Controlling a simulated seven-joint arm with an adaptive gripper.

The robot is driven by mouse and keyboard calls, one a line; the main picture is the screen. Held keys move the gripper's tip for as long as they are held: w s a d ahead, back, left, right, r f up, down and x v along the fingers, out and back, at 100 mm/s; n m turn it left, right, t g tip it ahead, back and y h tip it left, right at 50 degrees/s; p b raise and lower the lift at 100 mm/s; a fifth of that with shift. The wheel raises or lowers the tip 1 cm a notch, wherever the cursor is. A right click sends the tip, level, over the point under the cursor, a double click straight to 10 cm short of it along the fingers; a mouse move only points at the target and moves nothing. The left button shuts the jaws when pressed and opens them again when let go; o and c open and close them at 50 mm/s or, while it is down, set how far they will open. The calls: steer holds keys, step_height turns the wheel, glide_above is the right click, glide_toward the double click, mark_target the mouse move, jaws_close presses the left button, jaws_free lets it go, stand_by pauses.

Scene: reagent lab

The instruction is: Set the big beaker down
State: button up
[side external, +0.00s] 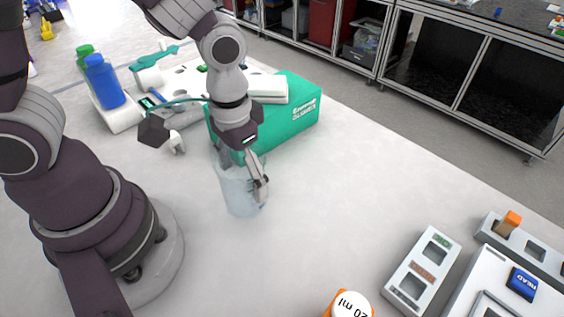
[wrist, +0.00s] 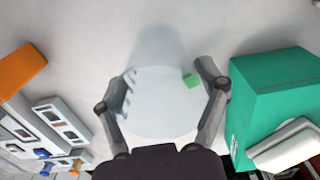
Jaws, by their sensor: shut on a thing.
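The big beaker (side external: 239,193) is clear glass and stands upright below my wrist in the side external view. In the wrist view the beaker (wrist: 162,100) lies between my fingers, with a faint shadow beyond it and a small green patch near its right side. My gripper (side external: 245,180) is shut on the beaker, one finger on each side; both fingers also show in the wrist view (wrist: 162,92). I cannot tell whether the beaker's base touches the table.
A green glove box (side external: 290,115) stands close behind the beaker, with a white item on top. Blue and green bottles (side external: 104,82) stand in a tray at the back left. The middle table (side external: 340,200) is clear.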

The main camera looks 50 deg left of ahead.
mark_target(245, 195)
step_height(245, 195, down, 4)
steer(key=shift+f, duration=0.15)
steer(key=shift+f, duration=0.1)
steer(key=o, duration=1.1)
steer(key=shift+o, duration=0.2)
step_height(245, 195, up, 12)
steer(key=a+r+t, duration=0.1)
steer(key=a+t, duration=0.1)
steer(key=s+a+r+t, duration=0.1)
steer(key=a+r, duration=0.1)
steer(key=a+r+t, duration=0.2)
steer(key=a, duration=0.1)
steer(key=shift+s+t, duration=0.25)
steer(key=shift+t, duration=0.05)
steer(key=shift+c, duration=0.5)
